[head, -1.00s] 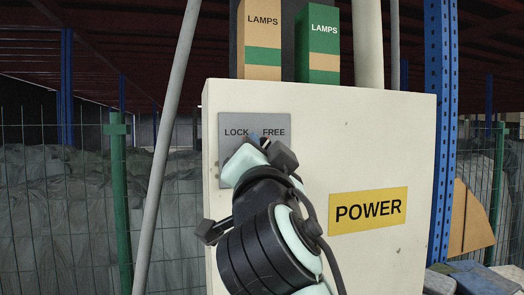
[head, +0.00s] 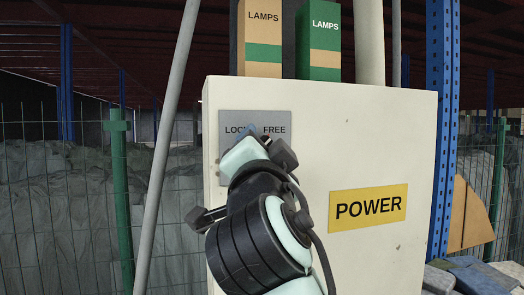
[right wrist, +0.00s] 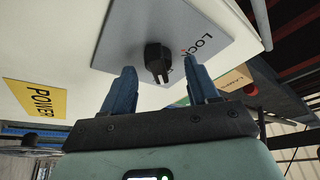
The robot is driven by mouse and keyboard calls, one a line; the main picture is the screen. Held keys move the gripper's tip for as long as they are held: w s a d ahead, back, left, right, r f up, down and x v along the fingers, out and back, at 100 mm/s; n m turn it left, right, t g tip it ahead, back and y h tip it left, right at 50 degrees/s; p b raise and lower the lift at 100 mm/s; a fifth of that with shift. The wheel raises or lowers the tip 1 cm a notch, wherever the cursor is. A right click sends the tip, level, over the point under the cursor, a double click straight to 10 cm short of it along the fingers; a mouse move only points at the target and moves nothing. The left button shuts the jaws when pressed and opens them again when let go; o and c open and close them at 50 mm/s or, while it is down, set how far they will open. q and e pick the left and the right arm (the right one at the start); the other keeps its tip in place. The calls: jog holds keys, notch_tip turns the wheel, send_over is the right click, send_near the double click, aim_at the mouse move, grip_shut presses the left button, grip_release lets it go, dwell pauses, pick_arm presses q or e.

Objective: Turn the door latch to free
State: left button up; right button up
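The grey latch plate (head: 228,165) is on the front of a cream cabinet, with the words LOCK and FREE at its top. In the right wrist view the plate (right wrist: 205,22) carries a black latch knob (right wrist: 157,54). My right gripper (right wrist: 158,68) is open, with one blue finger on each side of the knob and gaps showing. I cannot tell whether either finger touches it. In the head view my right gripper (head: 256,138) covers the knob, and a blue fingertip overlaps the end of LOCK. My left gripper is not in view.
The cream cabinet (head: 310,120) has a yellow POWER label (head: 368,208). Two LAMPS boxes (head: 262,40) (head: 318,40) stand on top. A slanted grey pole (head: 166,140) is left of it, and a blue upright (head: 440,140) is at right.

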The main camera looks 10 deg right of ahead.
jog(key=b+v, duration=0.7)
jog(key=v, duration=0.6)
jog(key=shift+s, duration=0.25)
